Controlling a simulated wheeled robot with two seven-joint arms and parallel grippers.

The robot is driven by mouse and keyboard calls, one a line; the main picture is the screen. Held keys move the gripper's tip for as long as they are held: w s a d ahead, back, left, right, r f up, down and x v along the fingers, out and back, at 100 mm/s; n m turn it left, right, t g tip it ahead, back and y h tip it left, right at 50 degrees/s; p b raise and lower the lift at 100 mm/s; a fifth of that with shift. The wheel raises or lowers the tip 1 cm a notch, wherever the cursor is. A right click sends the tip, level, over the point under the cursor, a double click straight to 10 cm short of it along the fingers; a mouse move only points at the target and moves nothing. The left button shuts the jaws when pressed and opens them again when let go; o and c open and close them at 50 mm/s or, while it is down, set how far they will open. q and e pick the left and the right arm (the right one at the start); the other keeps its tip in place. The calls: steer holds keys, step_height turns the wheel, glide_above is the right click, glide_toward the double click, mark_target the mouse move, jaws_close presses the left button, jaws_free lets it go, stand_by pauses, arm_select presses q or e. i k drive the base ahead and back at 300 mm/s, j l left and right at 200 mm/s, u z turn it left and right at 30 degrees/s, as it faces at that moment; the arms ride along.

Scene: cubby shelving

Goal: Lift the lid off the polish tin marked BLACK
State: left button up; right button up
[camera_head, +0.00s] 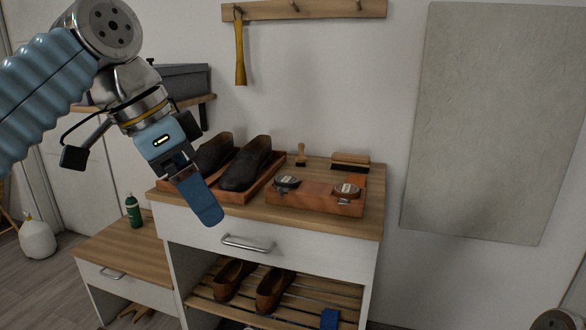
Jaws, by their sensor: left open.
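Two round polish tins sit on a reddish-brown wooden block (313,199) on top of the cabinet. The left tin (287,183) has a dark lid with a pale label. The right tin (346,191) looks brown, also with a pale label. The lettering is too small to read, so I cannot confirm which is marked BLACK; the left one is the darker. Both tins look closed. My left gripper (203,203) is open and empty, pointing down in front of the shoe tray, left of the tins and apart from them. My right gripper is not in view.
Dark shoes (245,165) stand in a wooden tray left of the tins. A yellow shoehorn (240,54) hangs from the wall rack. A green bottle (133,211) stands on the lower bench.

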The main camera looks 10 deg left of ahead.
mark_target(286, 181)
steer(key=i, duration=1.05)
steer(key=k+l, duration=0.3)
steer(key=l, duration=0.2)
